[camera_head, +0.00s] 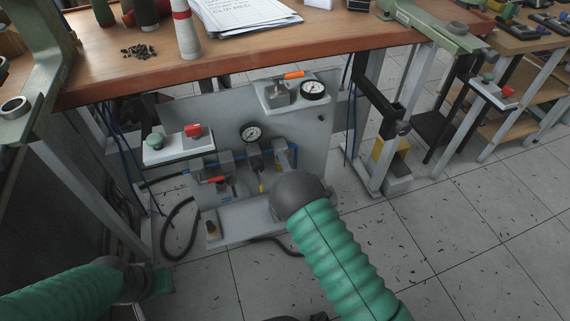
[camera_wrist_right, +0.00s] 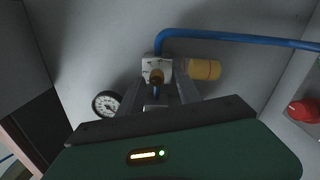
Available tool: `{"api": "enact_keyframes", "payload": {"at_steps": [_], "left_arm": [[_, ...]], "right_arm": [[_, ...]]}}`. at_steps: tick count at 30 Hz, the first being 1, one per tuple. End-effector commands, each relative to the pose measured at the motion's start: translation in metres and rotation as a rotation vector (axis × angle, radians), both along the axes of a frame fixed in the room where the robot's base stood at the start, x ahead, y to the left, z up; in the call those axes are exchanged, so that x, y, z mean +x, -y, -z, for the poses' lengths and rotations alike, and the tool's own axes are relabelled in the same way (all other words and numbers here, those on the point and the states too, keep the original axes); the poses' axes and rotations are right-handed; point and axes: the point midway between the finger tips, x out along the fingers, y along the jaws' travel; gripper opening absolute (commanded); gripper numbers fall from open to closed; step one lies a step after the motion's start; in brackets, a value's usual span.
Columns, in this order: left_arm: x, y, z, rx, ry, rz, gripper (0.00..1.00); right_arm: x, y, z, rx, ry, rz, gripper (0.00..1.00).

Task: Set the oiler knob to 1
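The oiler knob (camera_wrist_right: 156,76) is a small brownish knob on a pale marked block (camera_wrist_right: 148,68) in the right wrist view. Its setting is too small to read. My right gripper (camera_wrist_right: 160,85) points at the block, with its two grey fingers apart, one on each side of the knob. I cannot tell whether they touch it. In the head view my right gripper (camera_head: 286,156) is at the pneumatic panel (camera_head: 305,130), and the wrist and fingers hide the knob. My left gripper (camera_head: 160,282) is low at the left, away from the panel; its fingers do not show clearly.
A gauge (camera_wrist_right: 106,103), a yellow cylinder (camera_wrist_right: 203,69) and a blue hose (camera_wrist_right: 240,37) lie close around the right gripper. A red button (camera_wrist_right: 303,110) is at the right. The wooden bench top (camera_head: 330,32) overhangs the panel. A black hose (camera_head: 180,228) loops at its left.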

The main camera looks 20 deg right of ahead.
Motion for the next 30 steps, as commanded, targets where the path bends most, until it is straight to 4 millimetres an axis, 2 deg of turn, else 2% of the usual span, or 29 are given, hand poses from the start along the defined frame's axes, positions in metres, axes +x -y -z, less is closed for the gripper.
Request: {"api": "enact_keyframes", "payload": {"at_steps": [5,8,11,21,25,30], "left_arm": [[0.0,0.0,-0.002,0.0,0.0,0.0,0.0],[0.0,0.0,-0.007,0.0,0.0,0.0,0.0],[0.0,0.0,-0.017,0.0,0.0,0.0,0.0],[0.0,0.0,-0.046,0.0,0.0,0.0,0.0],[0.0,0.0,-0.047,0.0,0.0,0.0,0.0],[0.0,0.0,-0.048,0.0,0.0,0.0,0.0]], "right_arm": [[-0.001,0.001,-0.002,0.0,0.002,0.001,0.41],[-0.012,0.001,-0.003,0.0,0.0,0.002,0.41],[-0.034,0.002,-0.005,-0.001,-0.003,0.001,0.41],[-0.133,0.005,-0.002,-0.002,-0.006,0.001,0.41],[-0.157,0.004,0.001,-0.002,-0.006,-0.002,0.41],[-0.168,0.006,0.0,-0.002,0.0,-0.001,0.41]]}}
